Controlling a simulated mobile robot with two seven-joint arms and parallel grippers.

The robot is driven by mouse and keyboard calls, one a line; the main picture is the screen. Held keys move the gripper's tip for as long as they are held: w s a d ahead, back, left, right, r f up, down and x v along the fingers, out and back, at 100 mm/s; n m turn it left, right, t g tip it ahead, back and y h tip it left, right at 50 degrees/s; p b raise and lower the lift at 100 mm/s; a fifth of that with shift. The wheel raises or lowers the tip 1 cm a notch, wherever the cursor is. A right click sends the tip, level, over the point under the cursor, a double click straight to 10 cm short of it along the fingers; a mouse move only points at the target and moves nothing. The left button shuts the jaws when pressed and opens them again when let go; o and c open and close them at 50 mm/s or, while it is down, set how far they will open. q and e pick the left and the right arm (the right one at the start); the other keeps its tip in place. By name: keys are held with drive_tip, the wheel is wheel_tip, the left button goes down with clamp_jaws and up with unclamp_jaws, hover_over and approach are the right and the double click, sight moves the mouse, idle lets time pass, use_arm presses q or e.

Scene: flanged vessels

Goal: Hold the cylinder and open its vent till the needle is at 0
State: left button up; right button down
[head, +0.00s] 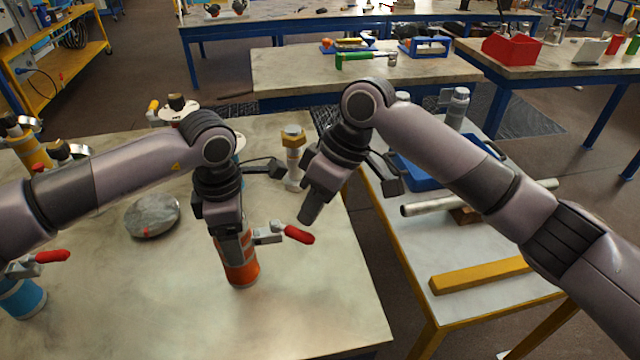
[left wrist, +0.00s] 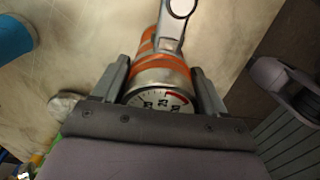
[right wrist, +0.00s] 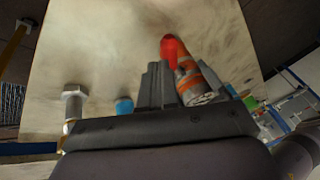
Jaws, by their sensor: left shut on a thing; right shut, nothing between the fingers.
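The orange cylinder (head: 240,270) with grey bands stands upright on the near table. My left gripper (head: 234,245) is shut on its upper part. Its round gauge (left wrist: 160,101) faces up between the fingers in the left wrist view, with a red arc at the right; I cannot read the needle. The vent lever, with its red handle (head: 299,234), sticks out to the right of the cylinder. My right gripper (head: 308,216) is shut and empty, just above the red handle; I cannot tell whether they touch. The handle (right wrist: 172,50) shows beyond its fingers in the right wrist view.
A blue cylinder (head: 22,298) with a red handle stands at the left. A round grey disc (head: 153,215) lies left of my left gripper. A large bolt (head: 293,158) stands behind. The side table holds a yellow bar (head: 480,275) and a pipe. The front right tabletop is clear.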

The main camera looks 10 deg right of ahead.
drive_tip(key=shift+s+a+f, duration=0.1)
drive_tip(key=shift+s+f, duration=0.05)
drive_tip(key=shift+f, duration=0.05)
drive_tip(key=shift+s+a+m+t, duration=0.25)
drive_tip(key=shift+s+m+t, duration=0.3)
drive_tip(key=shift+m, duration=0.65)
drive_tip(key=shift+s+a+m+t, duration=0.25)
drive_tip(key=shift+s+m, duration=0.15)
drive_tip(key=shift+m, duration=0.2)
drive_tip(key=s+a+m, duration=0.1)
drive_tip(key=m, duration=0.1)
drive_tip(key=s+m+t, duration=0.1)
drive_tip(key=shift+a+m+h, duration=0.3)
drive_tip(key=shift+a+m, duration=0.05)
drive_tip(key=shift+m, duration=0.05)
drive_tip(key=shift+s+a+f, duration=0.1)
drive_tip(key=shift+s+a, duration=0.1)
drive_tip(key=shift+a, duration=0.1)
idle(2.5)
drive_tip(key=shift+w, duration=0.1)
